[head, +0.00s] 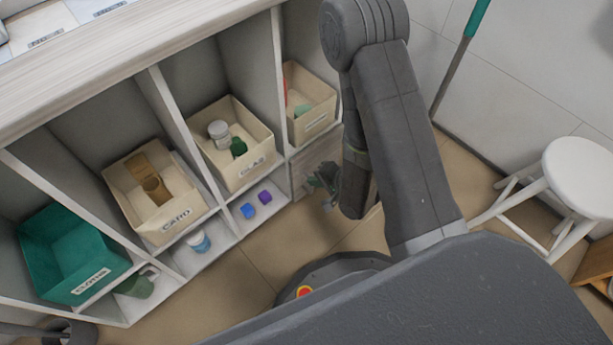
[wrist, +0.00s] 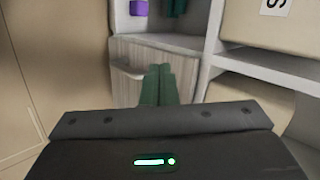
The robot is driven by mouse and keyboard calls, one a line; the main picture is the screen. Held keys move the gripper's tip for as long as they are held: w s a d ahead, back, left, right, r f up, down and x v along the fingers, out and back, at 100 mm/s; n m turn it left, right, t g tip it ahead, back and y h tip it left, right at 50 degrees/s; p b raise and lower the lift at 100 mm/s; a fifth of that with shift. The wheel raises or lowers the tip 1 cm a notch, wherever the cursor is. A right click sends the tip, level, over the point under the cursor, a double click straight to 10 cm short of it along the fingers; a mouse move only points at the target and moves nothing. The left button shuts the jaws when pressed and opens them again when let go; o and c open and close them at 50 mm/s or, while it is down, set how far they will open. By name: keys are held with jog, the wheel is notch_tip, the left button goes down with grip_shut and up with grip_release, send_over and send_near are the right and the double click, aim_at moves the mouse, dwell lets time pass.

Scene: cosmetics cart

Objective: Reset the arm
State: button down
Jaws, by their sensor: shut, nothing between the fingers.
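My gripper (head: 326,180) hangs at the end of my folded arm, low in front of the right end of the shelf unit in the head view. In the wrist view its two green fingers (wrist: 158,85) lie side by side, shut with nothing between them. They point toward a pale wood-grain panel (wrist: 140,56) in the lower part of the unit. My arm partly hides the gripper in the head view.
The shelf unit holds a teal bin (head: 75,290) and cream bins, among them one labelled CARD (head: 140,222) and one labelled GLAS (head: 253,178). Small blue (head: 248,211) and purple (head: 265,197) items sit below. A white stool (head: 580,178) stands right. Floor between is open.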

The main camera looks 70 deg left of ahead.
jog(key=v, duration=0.3)
jog(key=p+v, duration=0.1)
jog(key=v, duration=0.1)
jog(key=shift+s+d+r, duration=0.1)
jog(key=shift+s+d, duration=0.25)
